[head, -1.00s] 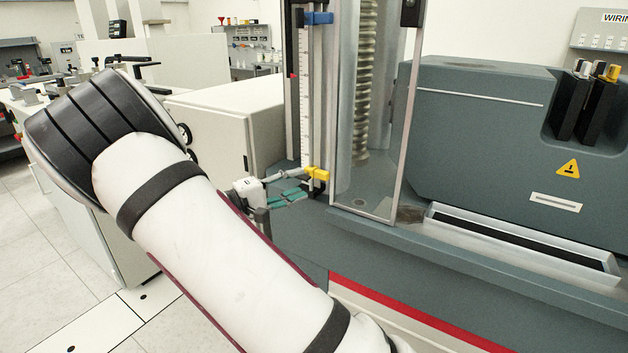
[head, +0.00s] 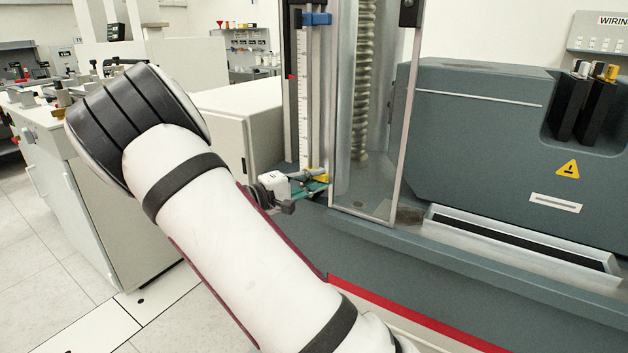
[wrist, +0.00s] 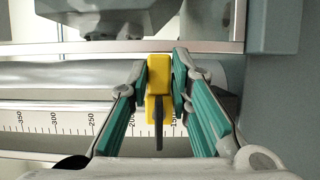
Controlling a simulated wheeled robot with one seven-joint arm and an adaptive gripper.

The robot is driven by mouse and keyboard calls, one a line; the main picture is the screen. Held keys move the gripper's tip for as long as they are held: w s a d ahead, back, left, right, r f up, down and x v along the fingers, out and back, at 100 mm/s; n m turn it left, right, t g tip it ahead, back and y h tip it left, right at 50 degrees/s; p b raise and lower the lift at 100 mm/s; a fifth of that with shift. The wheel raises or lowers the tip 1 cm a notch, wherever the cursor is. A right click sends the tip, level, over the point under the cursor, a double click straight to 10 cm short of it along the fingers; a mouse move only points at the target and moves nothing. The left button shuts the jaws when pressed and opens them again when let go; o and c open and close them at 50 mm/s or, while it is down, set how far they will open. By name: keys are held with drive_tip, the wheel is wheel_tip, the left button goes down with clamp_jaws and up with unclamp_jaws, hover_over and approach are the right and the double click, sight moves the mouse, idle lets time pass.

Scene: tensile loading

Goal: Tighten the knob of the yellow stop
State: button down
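The yellow stop (head: 318,175) sits low on the scaled column of the testing machine. In the wrist view the yellow stop (wrist: 158,75) lies between my two green-padded fingers, with a dark narrow piece (wrist: 159,130) extending from it towards my palm. I cannot tell whether that piece is the knob. My gripper (wrist: 161,62) is open around the stop; a thin gap shows on the left, and the right finger is very near or touching. In the head view my gripper (head: 318,186) is at the stop and partly covers it.
A blue stop (head: 317,18) sits higher on the same column. The white scale (head: 303,90) runs beside it. A clear guard panel (head: 372,130) stands just right of the stop. A white cabinet (head: 222,135) stands behind my arm.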

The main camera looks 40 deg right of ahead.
drive_tip(key=shift+f+b, duration=0.3)
drive_tip(key=shift+f, duration=0.65)
drive_tip(key=c, duration=1.5)
unclamp_jaws()
drive_tip(key=shift+r, duration=0.1)
drive_tip(key=a, duration=1.2)
drive_tip(key=shift+w, duration=0.3)
